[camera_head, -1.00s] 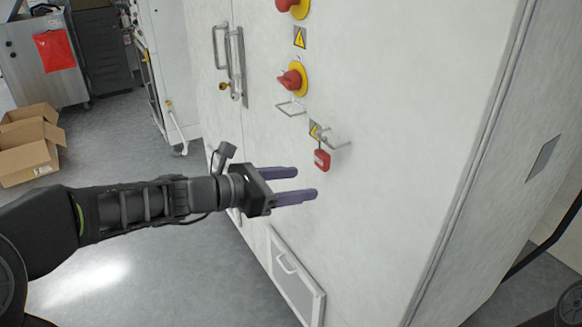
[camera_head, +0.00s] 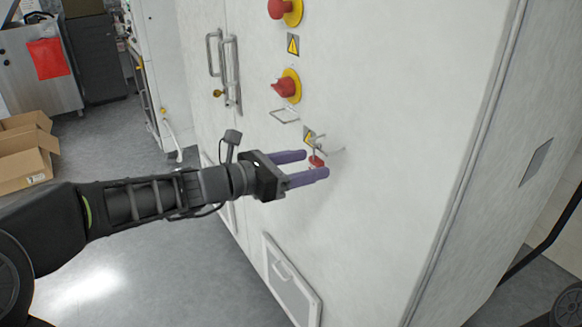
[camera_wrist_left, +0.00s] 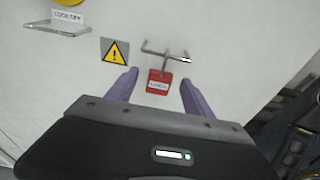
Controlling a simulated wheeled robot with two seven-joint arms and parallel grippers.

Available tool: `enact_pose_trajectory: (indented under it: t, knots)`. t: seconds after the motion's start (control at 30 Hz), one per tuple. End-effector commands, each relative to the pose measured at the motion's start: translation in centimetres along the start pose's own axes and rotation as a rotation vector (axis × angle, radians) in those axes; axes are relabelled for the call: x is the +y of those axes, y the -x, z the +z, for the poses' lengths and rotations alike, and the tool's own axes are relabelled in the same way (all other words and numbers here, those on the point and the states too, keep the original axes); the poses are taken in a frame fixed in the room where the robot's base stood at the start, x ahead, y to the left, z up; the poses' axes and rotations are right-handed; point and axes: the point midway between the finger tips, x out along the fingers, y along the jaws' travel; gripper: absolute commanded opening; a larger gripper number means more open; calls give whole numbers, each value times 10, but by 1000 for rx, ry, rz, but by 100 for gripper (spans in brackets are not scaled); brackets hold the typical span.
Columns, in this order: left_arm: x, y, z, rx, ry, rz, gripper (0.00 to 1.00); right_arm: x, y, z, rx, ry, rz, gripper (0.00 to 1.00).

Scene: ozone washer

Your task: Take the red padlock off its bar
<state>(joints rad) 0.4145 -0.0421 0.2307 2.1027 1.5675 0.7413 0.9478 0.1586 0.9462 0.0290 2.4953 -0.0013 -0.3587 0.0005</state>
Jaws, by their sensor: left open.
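The red padlock (camera_head: 316,161) hangs from a thin metal bar (camera_head: 328,149) on the white cabinet front. In the head view its lower part is hidden behind my left gripper's fingers. My left gripper (camera_head: 317,164) is open, its two purple fingers pointing at the padlock. In the left wrist view the padlock (camera_wrist_left: 159,83) hangs upright from the bar (camera_wrist_left: 166,53), between and a little beyond the fingertips (camera_wrist_left: 154,80). The fingers do not close on it. My right gripper is not in view.
The white cabinet (camera_head: 390,130) carries red knobs on yellow plates (camera_head: 287,86), an empty bracket (camera_head: 285,115) and door handles (camera_head: 231,73). A yellow warning sign (camera_wrist_left: 115,51) is left of the padlock. Cardboard boxes (camera_head: 25,155) stand on the floor at left.

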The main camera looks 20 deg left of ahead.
Motion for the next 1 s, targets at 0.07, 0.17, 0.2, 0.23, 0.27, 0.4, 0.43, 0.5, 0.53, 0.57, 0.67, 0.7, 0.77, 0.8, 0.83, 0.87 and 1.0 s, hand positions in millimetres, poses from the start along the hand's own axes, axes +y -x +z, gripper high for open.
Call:
enact_pose_trajectory:
  t: [0.07, 0.17, 0.2, 0.23, 0.27, 0.4, 0.43, 0.5, 0.53, 0.57, 0.67, 0.7, 0.77, 0.8, 0.83, 0.87, 1.0]
  knots:
    - [-1, -12, 0, 1, 0, -3, 60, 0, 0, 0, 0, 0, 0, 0]
    - [-1, -23, 0, 1, 0, -2, 60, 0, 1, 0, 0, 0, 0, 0]
    - [-1, -26, 0, 1, 0, -2, 60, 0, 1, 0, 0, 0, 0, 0]
    - [-1, -28, 0, 1, -1, -2, 60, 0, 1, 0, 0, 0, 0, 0]
    - [-1, -30, 0, 0, -1, -2, 60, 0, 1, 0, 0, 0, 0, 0]
    - [0, -32, 0, 0, -1, -1, 60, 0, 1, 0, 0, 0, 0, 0]
    - [0, -31, 0, 0, -1, -1, 60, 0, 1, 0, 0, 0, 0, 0]
    - [0, -31, 0, 0, -1, 0, 60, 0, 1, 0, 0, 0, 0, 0]
    - [0, -31, 0, 0, -1, -1, 60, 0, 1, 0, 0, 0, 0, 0]
    - [0, -31, 0, 0, -1, 0, 60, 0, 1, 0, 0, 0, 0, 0]
    - [0, -31, 0, 0, -1, -1, 52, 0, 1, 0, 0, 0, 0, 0]
    - [0, -31, 0, 0, -1, 0, 49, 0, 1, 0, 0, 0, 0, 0]
    - [0, -31, 0, 0, -1, 0, 44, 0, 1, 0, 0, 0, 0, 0]
    - [0, -31, 0, 0, -1, 0, 40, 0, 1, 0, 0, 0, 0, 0]
    - [0, -31, 0, 0, -1, 0, 38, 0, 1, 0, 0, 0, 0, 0]
    - [0, -31, 0, 1, -1, 0, 35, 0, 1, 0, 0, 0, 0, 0]
    - [0, -31, 0, 1, -1, 0, 24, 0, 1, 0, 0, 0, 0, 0]
